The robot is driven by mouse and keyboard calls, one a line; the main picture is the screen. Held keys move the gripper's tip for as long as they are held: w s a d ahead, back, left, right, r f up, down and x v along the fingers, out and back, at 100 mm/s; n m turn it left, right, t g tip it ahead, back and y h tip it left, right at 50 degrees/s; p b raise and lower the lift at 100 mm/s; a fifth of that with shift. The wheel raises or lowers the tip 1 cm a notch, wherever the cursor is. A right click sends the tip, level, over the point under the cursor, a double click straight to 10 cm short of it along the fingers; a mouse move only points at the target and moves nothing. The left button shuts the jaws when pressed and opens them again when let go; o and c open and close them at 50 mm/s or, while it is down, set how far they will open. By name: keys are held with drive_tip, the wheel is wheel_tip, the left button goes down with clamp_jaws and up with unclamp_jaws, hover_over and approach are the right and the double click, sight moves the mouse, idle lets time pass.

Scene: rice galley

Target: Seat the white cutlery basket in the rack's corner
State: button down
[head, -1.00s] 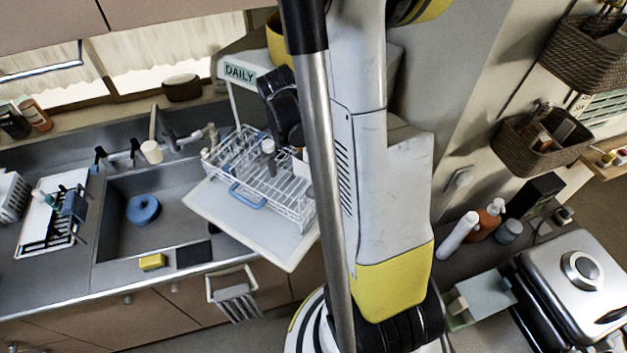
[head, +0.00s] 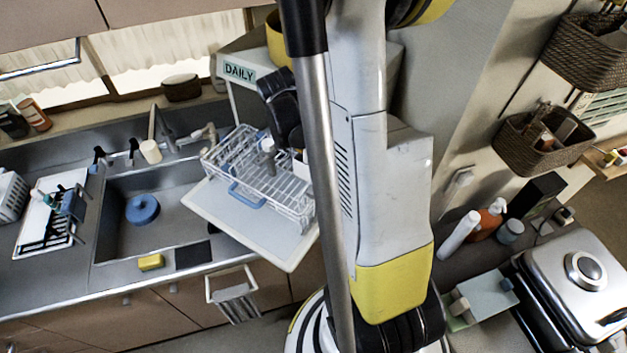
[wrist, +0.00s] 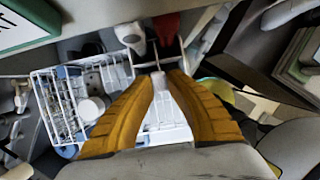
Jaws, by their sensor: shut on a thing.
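My gripper (wrist: 161,78) shows in the wrist view as two yellow fingers. They are shut on a narrow pale piece between the tips, which I take to be the handle of the white cutlery basket (wrist: 160,88). Most of the basket is hidden by the fingers, and I cannot tell whether it touches the rack's floor. The white wire rack (wrist: 50,98) lies below and to the left in the wrist view. In the head view the rack (head: 237,150) stands on a white drainboard, and my arm hides its right side and my gripper.
The white drainboard (head: 215,215) juts out beside the sink (head: 112,235). A white cup (wrist: 92,108) is in the rack. A shelf with a DAILY sign (head: 240,73) rises behind the rack. A yellow sponge (head: 151,262) lies on the sink's front edge.

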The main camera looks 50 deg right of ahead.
sight(307, 160)
drive_tip(key=shift+f+b, duration=2)
drive_tip(key=shift+f, duration=0.1)
idle(1.4)
drive_tip(key=c, duration=1.4)
unclamp_jaws()
drive_tip(key=shift+o, duration=0.2)
drive_tip(key=v, duration=1.2)
